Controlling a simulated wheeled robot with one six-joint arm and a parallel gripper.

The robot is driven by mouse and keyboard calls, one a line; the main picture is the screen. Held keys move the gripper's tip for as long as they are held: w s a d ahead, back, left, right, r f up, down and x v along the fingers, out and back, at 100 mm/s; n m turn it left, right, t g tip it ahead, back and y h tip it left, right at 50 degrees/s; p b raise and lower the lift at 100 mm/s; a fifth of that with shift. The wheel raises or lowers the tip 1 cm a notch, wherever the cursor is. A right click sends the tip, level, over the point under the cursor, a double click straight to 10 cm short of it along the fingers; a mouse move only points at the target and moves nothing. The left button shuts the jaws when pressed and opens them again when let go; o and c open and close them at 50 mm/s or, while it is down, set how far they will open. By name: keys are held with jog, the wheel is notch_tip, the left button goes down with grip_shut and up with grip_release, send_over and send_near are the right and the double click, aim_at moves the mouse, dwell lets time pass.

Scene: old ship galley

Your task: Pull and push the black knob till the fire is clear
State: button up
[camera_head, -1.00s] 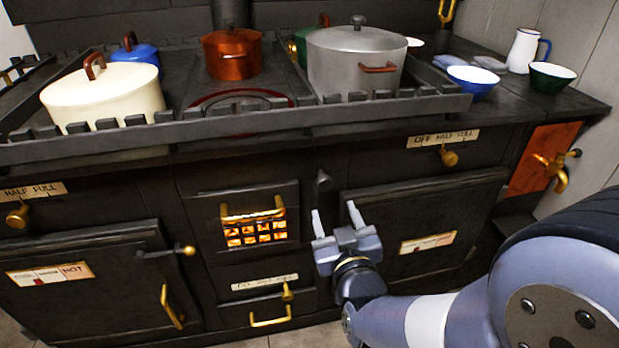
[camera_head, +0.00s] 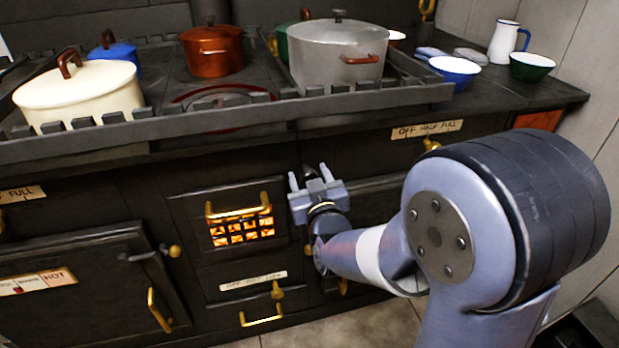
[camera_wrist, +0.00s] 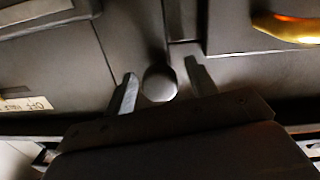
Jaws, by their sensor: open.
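The black knob (camera_wrist: 160,84) shows in the wrist view as a round dark end on the stove front. In the head view the knob (camera_head: 309,172) is mostly hidden behind my gripper. My gripper (camera_head: 310,176) is open, with its fingers pointing at the stove front. In the wrist view my gripper (camera_wrist: 160,74) has one finger on each side of the knob, with visible gaps and no clear contact. The fire (camera_head: 241,232) glows orange behind a dark grate, left of my gripper in the head view.
A brass handle (camera_head: 236,213) crosses the firebox top and shows close by in the wrist view (camera_wrist: 285,27). A rail (camera_head: 230,118) runs along the stove top, with pots (camera_head: 335,55) behind it. Bowls (camera_head: 455,70) stand right. Floor below is clear.

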jog(key=shift+c, duration=0.3)
grip_shut()
jog(key=shift+s, duration=0.15)
jog(key=b+v, duration=0.2)
jog(key=v, duration=0.4)
jog(key=shift+s+d, duration=0.15)
jog(key=shift+d, duration=0.1)
jog(key=shift+o, duration=0.3)
grip_release()
